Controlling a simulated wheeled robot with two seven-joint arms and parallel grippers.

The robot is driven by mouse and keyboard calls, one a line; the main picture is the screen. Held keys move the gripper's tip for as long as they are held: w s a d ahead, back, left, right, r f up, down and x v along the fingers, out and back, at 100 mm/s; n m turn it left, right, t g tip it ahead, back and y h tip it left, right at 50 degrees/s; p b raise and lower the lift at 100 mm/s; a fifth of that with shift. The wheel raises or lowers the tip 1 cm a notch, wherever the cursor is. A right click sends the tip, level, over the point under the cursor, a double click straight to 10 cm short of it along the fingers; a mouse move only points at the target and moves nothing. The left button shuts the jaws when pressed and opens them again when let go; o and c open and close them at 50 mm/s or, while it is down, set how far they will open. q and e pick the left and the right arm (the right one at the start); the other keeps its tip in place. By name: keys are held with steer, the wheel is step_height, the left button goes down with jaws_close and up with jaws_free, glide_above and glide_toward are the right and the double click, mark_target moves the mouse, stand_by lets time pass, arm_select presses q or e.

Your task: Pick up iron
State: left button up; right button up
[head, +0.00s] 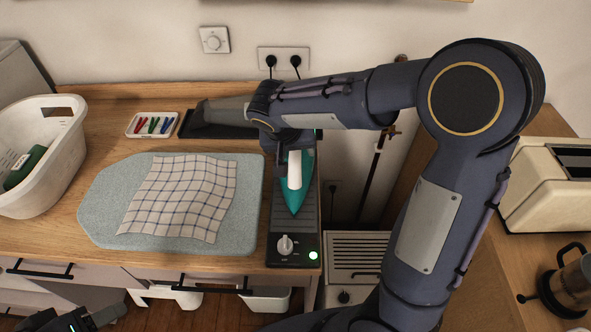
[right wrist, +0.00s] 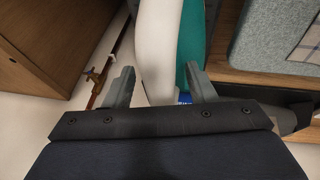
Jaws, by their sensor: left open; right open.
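The iron has a teal body (head: 294,202) and a white handle (head: 295,170). It rests on a dark stand (head: 281,228) at the counter's right edge, its tip toward me. My right gripper (head: 284,158) is over the rear of the iron, and the arm hides part of it. In the right wrist view the open fingers (right wrist: 158,82) stand on either side of the white handle (right wrist: 156,45), with a gap visible on the left. Whether a finger touches it, I cannot tell. My left gripper (head: 75,322) is at the bottom left, away from the iron, open and empty.
A blue-grey ironing mat (head: 105,200) with a checked cloth (head: 185,195) lies left of the stand. A toaster (head: 545,185) stands on the right counter.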

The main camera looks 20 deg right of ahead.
jaws_close()
steer(key=shift+w+r, duration=0.1)
steer(key=shift+r, duration=0.05)
stand_by(0.4)
